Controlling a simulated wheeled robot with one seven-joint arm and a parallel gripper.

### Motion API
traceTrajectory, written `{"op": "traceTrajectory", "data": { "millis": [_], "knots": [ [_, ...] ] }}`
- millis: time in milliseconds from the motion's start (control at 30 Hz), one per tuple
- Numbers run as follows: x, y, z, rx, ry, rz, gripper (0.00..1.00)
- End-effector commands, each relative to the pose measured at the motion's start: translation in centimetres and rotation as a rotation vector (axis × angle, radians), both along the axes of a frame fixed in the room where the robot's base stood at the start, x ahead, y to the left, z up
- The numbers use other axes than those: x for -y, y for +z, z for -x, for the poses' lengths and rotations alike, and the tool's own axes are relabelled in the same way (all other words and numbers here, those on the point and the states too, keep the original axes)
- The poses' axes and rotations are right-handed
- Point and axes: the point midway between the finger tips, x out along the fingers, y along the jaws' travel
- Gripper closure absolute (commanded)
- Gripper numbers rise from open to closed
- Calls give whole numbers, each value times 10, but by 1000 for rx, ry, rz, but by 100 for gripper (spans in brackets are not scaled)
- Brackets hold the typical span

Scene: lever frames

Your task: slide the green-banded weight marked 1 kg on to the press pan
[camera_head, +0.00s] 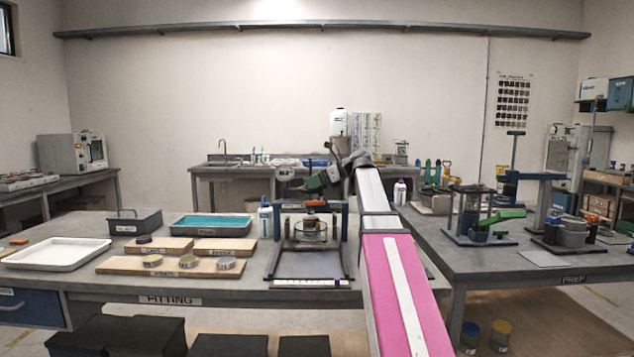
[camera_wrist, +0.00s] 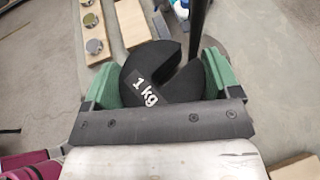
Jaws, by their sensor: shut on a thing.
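The black slotted weight marked 1 kg (camera_wrist: 140,72) is held between the green jaws of my gripper (camera_wrist: 165,82) in the wrist view. Its slot opens toward the upper right, beside a dark upright rod (camera_wrist: 198,24); I cannot tell whether the rod is inside the slot. No green band shows on it. A grey round edge (camera_wrist: 214,43), possibly the pan, shows partly behind the right jaw. In the head view my gripper (camera_head: 316,184) is above the blue-posted frame (camera_head: 345,240) on the fitting table. A round dish (camera_head: 311,238) with stacked discs stands in that frame.
Left of the frame are wooden boards (camera_head: 120,265) with several round weights, a teal-lined tray (camera_head: 213,226), a white tray (camera_head: 58,252) and a grey bin (camera_head: 136,222). A blue-topped bottle (camera_head: 265,220) stands close by the frame. The prep table (camera_head: 480,262) at right holds other presses.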

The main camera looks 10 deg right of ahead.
Motion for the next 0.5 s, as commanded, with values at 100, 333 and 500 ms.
{"op": "traceTrajectory", "data": {
  "millis": [100,333,500],
  "knots": [
    [-1,1,-3,2,1,-2,64],
    [-2,1,-7,2,1,-2,64],
    [-3,1,-11,2,1,-2,64]
  ]
}}
